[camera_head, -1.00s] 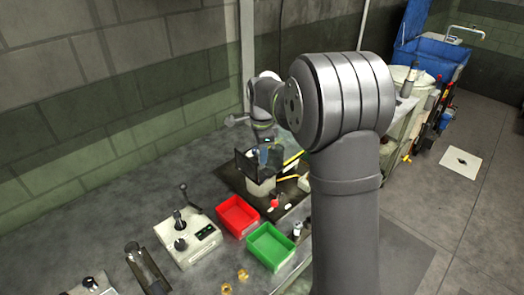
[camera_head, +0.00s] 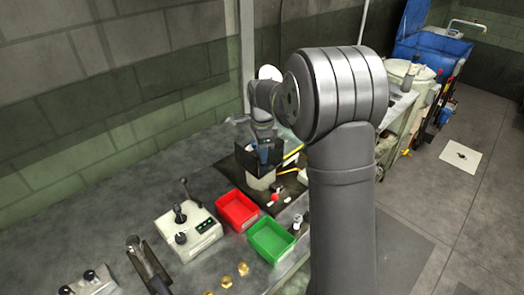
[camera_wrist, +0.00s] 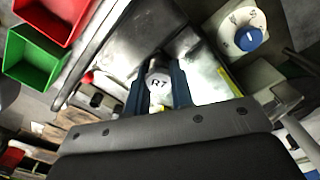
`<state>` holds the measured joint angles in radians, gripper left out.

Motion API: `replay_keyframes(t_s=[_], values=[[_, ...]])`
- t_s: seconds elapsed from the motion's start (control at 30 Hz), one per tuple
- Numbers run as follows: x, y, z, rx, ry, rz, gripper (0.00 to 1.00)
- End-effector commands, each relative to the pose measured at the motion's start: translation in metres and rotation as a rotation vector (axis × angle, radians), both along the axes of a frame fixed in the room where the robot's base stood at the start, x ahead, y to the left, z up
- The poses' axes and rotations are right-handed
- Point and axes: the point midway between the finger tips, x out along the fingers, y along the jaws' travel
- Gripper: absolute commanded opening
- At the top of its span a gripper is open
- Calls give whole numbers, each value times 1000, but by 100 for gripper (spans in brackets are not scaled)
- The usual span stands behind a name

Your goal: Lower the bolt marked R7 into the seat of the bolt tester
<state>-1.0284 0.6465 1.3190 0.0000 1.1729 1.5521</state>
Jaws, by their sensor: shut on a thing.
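The bolt marked R7 (camera_wrist: 158,82) shows its round pale head with black lettering in the wrist view. My gripper (camera_wrist: 161,88) is shut on it, with one dark blue finger on each side. In the head view my gripper (camera_head: 264,150) points down into a dark-walled box on a pale base, which looks like the bolt tester (camera_head: 261,182). The seat and the bolt's shank are hidden, so I cannot tell whether the bolt touches the seat.
A red bin (camera_head: 237,210) and a green bin (camera_head: 271,243) stand near the tester. A grey box with levers (camera_head: 188,229) is left of them. Several brass pieces (camera_head: 242,268) lie in front. A dial with a blue knob (camera_wrist: 248,38) is close to my gripper in the wrist view.

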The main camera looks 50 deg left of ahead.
Motion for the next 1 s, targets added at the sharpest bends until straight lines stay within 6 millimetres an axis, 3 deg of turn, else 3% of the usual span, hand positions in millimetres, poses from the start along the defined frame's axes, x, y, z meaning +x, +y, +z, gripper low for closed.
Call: replay_keyframes(t_s=[0.3, 0.33, 0.43, 0.77, 0.87, 1.0], values=[[0, 0, -1, 0, 0, 0, 0], [0, 0, -1, 0, 0, 0, 27], [0, 0, -1, 0, 0, 0, 47], [0, 0, 1, 1, -1, 0, 47], [0, 0, 10, 3, -2, 0, 47], [0, 1, 37, 4, -3, 0, 47]])
